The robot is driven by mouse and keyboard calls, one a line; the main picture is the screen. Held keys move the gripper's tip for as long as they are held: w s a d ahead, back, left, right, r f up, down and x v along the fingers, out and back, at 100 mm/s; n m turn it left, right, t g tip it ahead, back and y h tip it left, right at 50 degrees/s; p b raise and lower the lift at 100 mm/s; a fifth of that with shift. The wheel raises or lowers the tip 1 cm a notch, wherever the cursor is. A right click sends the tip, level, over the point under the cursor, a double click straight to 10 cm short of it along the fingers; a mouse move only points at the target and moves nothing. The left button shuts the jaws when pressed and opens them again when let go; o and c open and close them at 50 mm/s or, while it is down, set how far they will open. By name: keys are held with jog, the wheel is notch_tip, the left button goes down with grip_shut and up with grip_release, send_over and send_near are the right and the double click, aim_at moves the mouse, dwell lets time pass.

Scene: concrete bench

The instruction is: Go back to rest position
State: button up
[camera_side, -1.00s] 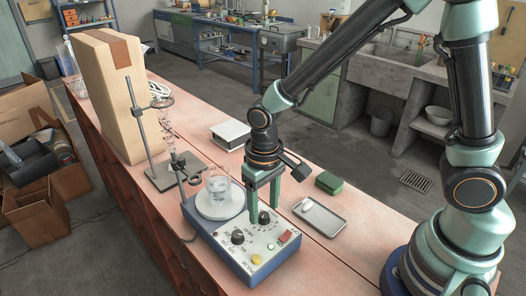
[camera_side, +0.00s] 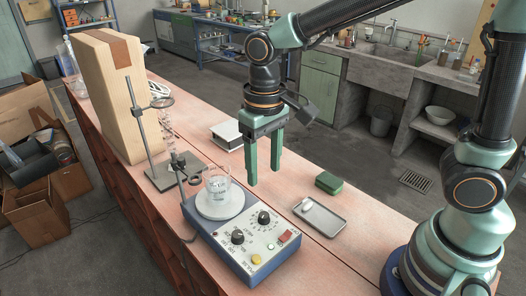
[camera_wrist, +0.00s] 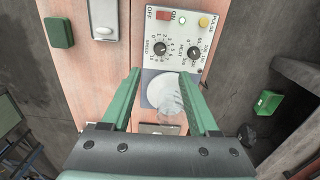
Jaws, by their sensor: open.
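My gripper (camera_side: 264,178) is open and empty. It hangs above the bench, fingers down, clear of the hotplate stirrer (camera_side: 245,238) below it. In the wrist view my gripper (camera_wrist: 165,100) has two green fingers spread apart, with the stirrer (camera_wrist: 183,32) beyond them. The stirrer has two black knobs, a red switch and a yellow button.
A metal tray (camera_side: 320,217) and a green box (camera_side: 329,183) lie right of the stirrer. A white-topped block (camera_side: 228,133) sits behind. A clamp stand (camera_side: 172,175) and a tall wooden box (camera_side: 110,95) stand at left. The air around my gripper is free.

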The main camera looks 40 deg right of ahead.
jog(key=s+d+r+t, duration=0.2)
jog(key=d+r, duration=0.1)
jog(key=d, duration=0.3)
jog(key=s+d+r+t, duration=0.2)
jog(key=d+r+t, duration=0.1)
jog(key=d, duration=0.4)
jog(key=shift+r+t, duration=0.3)
jog(key=shift+r, duration=0.1)
